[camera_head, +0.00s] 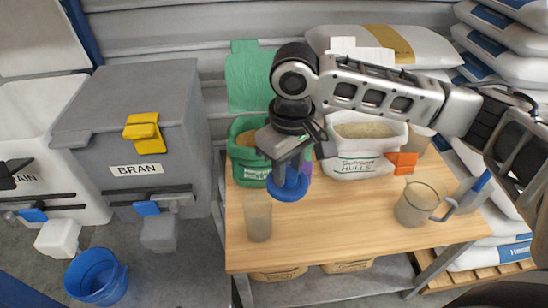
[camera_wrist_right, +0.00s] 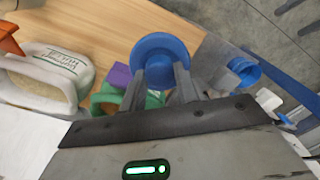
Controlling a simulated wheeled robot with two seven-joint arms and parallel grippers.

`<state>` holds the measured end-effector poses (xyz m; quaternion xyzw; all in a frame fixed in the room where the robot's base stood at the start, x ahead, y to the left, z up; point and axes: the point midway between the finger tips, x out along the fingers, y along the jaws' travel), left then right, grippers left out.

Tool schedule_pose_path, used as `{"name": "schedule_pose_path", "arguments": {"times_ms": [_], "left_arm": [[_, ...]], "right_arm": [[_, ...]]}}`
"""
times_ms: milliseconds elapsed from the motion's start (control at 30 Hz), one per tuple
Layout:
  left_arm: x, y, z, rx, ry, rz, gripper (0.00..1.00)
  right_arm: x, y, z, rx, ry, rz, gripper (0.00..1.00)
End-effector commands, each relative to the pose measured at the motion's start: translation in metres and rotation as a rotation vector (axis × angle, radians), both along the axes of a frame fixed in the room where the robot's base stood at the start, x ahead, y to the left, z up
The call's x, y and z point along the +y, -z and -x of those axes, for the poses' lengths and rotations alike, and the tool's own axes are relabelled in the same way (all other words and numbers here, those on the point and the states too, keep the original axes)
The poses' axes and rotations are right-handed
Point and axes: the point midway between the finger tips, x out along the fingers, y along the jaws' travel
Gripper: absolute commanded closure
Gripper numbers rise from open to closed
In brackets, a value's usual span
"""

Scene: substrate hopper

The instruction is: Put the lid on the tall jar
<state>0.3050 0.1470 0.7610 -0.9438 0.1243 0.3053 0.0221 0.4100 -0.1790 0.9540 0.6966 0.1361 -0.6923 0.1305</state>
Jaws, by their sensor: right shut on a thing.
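My right gripper (camera_head: 289,165) is shut on a round blue lid (camera_head: 288,187) and holds it above the wooden table. The lid also shows between the fingers of the right gripper (camera_wrist_right: 160,88) in the right wrist view, as a blue disc (camera_wrist_right: 160,45). The tall jar (camera_head: 258,218) is a clear, narrow container standing upright near the table's front left corner in the head view. No lid is on it. The held lid is apart from the jar, to its right and farther back in the picture.
A green container (camera_head: 247,172) and a white hulls container (camera_head: 362,150) stand at the table's back. A clear jug (camera_head: 415,205) is at the right, near an orange object (camera_head: 403,162). The grey bran bin (camera_head: 150,120) stands left. The table's front middle is clear.

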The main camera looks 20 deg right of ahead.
Motion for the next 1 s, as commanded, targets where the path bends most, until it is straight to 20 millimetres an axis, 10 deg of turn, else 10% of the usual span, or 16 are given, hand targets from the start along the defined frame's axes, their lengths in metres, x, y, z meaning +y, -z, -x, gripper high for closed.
{"name": "schedule_pose_path", "arguments": {"times_ms": [600,1000], "left_arm": [[0.007,-0.011,0.013,0.040,-0.015,-0.017,0.12],[0.011,-0.015,0.008,0.030,-0.023,-0.023,0.12]], "right_arm": [[0.033,0.028,-0.055,-0.022,-1.761,0.005,0.90],[0.042,0.044,-0.066,-0.014,-2.323,0.011,0.90]]}}
